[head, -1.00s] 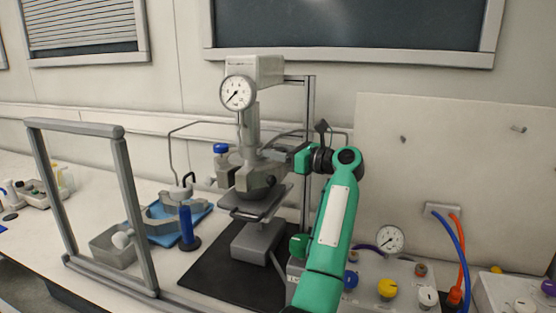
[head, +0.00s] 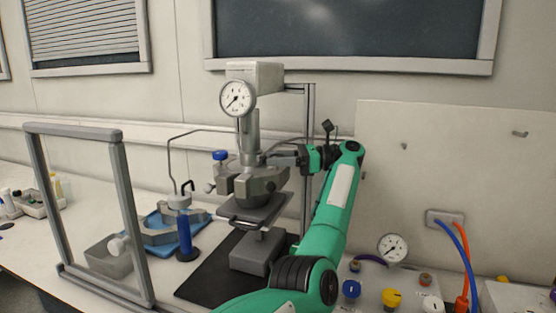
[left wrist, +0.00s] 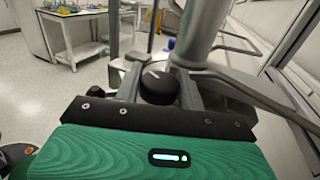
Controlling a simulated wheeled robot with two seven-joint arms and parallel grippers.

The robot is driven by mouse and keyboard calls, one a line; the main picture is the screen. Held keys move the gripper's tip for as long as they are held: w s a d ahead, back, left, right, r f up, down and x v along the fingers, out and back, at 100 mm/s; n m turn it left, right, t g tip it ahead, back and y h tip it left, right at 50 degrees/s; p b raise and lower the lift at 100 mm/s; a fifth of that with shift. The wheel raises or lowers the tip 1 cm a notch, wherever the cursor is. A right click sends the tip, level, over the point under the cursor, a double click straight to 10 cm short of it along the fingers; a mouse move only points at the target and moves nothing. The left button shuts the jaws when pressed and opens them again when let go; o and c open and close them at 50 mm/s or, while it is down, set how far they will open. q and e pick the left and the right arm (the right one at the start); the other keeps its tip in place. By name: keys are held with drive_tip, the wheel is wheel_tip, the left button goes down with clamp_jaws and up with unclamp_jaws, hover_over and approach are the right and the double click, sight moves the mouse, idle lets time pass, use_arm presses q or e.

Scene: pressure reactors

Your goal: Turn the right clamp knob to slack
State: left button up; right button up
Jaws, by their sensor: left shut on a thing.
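The pressure reactor (head: 250,183) stands below a round gauge (head: 237,98), its grey clamp around the vessel over a small plate. My left gripper (head: 284,160) reaches the clamp's right side in the head view. In the left wrist view, the black clamp knob (left wrist: 158,88) with a white mark on its face sits between the fingers, and the left gripper (left wrist: 157,80) is shut on it. The gripper hides this right knob in the head view. The knob's exact turn angle is hard to read. My right gripper is not in view.
A grey frame (head: 122,200) stands at the left. A control box with blue (head: 351,290) and yellow (head: 392,298) knobs is at the lower right. A metal post is behind the gripper.

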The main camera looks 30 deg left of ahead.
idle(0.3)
use_arm(q)
drive_tip(key=o, duration=0.7)
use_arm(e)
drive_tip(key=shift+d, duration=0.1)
